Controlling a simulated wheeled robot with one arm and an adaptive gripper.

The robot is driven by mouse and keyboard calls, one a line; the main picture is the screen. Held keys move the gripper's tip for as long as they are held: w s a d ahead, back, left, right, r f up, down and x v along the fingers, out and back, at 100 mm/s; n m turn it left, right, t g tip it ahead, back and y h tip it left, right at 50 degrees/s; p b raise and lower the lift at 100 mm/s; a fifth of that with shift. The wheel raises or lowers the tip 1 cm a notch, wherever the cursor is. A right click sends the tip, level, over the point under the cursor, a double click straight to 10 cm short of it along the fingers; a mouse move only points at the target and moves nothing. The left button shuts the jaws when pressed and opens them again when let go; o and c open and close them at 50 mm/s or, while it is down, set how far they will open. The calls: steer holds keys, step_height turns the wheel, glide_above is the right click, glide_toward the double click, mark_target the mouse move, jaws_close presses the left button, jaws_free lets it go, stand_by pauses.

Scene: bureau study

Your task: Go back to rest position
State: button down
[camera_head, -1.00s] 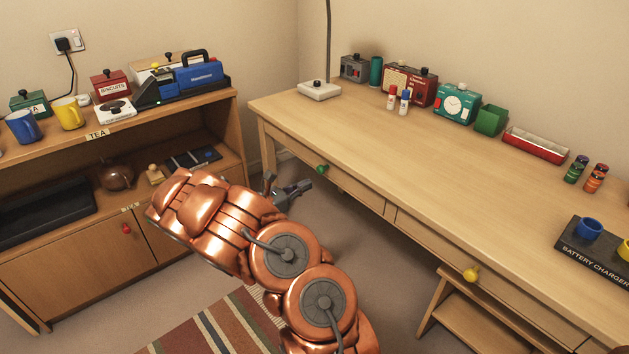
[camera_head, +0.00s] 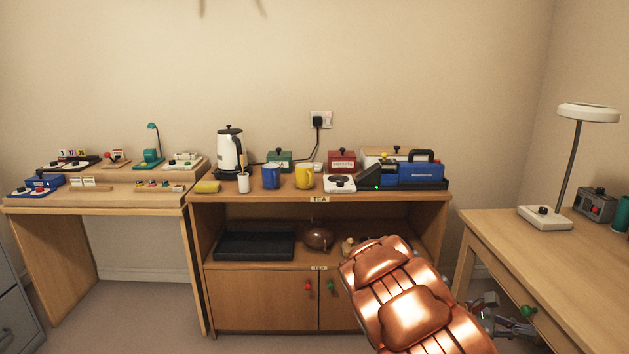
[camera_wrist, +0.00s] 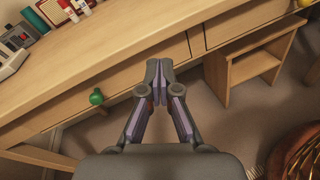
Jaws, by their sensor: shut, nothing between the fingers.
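My gripper (camera_wrist: 159,82) is in the middle of the wrist view, its fingertips together with nothing between them. It points toward the front of the wooden desk (camera_wrist: 110,60), near a drawer with a green knob (camera_wrist: 96,98). In the head view my copper arm rises at the lower right, and part of my gripper (camera_head: 507,323) shows beside the desk's front, close to the green knob (camera_head: 528,311). Whether it touches the desk cannot be told.
A tea cabinet (camera_head: 262,285) holds a kettle (camera_head: 229,150), mugs and boxes on top. A second desk (camera_head: 120,202) stands left. A lamp (camera_head: 545,217) stands on the right desk. A stool (camera_wrist: 250,65) is under the desk in the wrist view. Floor shows between the furniture.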

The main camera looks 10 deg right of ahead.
steer(key=s+a+r+m+y, duration=0.2)
steer(key=s+a+m+y, duration=0.45)
steer(key=s+a, duration=0.45)
steer(key=s+a+f+m+t+y, duration=0.15)
steer(key=s+a+y, duration=0.3)
steer(key=a, duration=0.75)
steer(key=s+a+m+t+y, duration=0.25)
steer(key=s+a+y, duration=0.2)
steer(key=a, duration=0.85)
step_height(320, 180, up, 22)
steer(key=s+t+p, duration=0.1)
steer(key=p, duration=1.9)
steer(key=shift+n+h, duration=0.35)
steer(key=shift+n, duration=0.1)
steer(key=shift+a+f, duration=0.1)
